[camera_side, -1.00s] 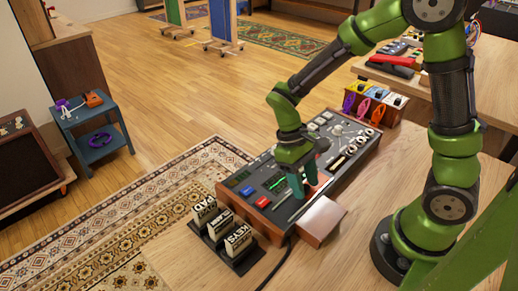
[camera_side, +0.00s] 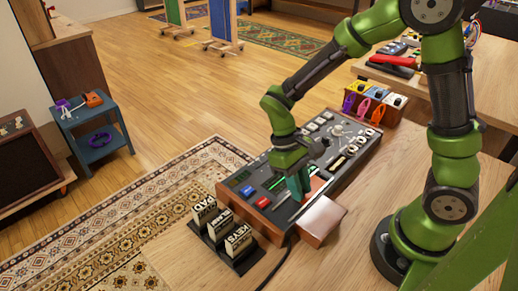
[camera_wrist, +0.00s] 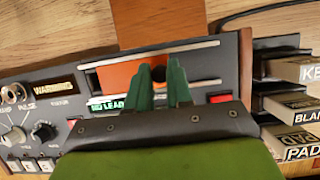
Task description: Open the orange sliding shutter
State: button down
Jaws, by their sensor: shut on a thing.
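The orange shutter (camera_wrist: 118,78) lies between two pale rails on the dark console (camera_wrist: 65,105) in the wrist view. In the side view only part of the shutter (camera_side: 318,183) shows beside my gripper (camera_side: 299,186). My gripper's green fingers (camera_wrist: 165,84) are at the right end of the shutter in the wrist view. They are shut on the shutter's small dark handle (camera_wrist: 158,73), which they mostly hide.
A copper-coloured box (camera_side: 321,217) adjoins the console's near edge. A red button (camera_side: 263,202) is near the gripper.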

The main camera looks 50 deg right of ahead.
jog(key=a, duration=0.5)
jog(key=c, duration=1)
grip_release()
jog(key=shift+r, duration=0.1)
jog(key=v, duration=1.6)
jog(key=shift+w+r, duration=0.1)
jog(key=shift+r, duration=0.3)
